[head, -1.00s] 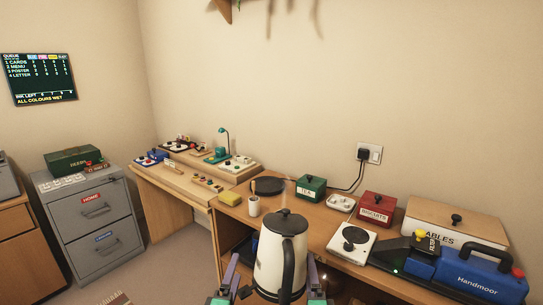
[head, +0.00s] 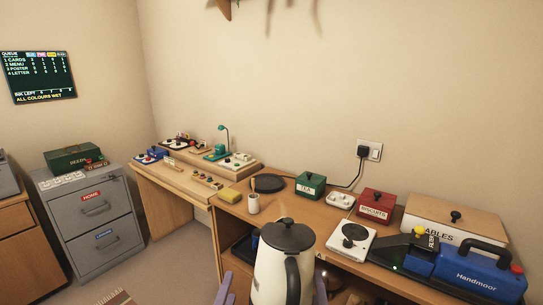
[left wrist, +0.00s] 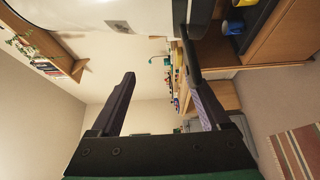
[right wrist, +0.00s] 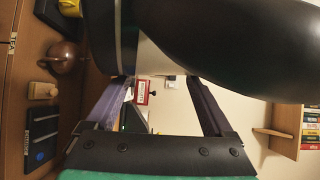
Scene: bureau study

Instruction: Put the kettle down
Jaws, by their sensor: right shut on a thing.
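The kettle (head: 270,270) is cream with a black lid and black handle. It fills the bottom middle of the head view, in front of the desk; its base is cut off by the picture edge. My right gripper (right wrist: 157,82) is shut on the kettle, whose big black handle (right wrist: 250,45) crosses the top of the right wrist view. My left gripper (left wrist: 160,80) is open with nothing between its fingers, beside the kettle's pale body (left wrist: 100,15). Only purple finger parts show at the bottom of the head view.
The desk (head: 300,215) holds a white hot plate (head: 352,238), a black round plate (head: 267,183), a cup (head: 253,204), a yellow sponge (head: 230,196), a green tin (head: 311,185), a red tin (head: 375,205) and a blue machine (head: 470,275). Some bare desk lies between cup and hot plate.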

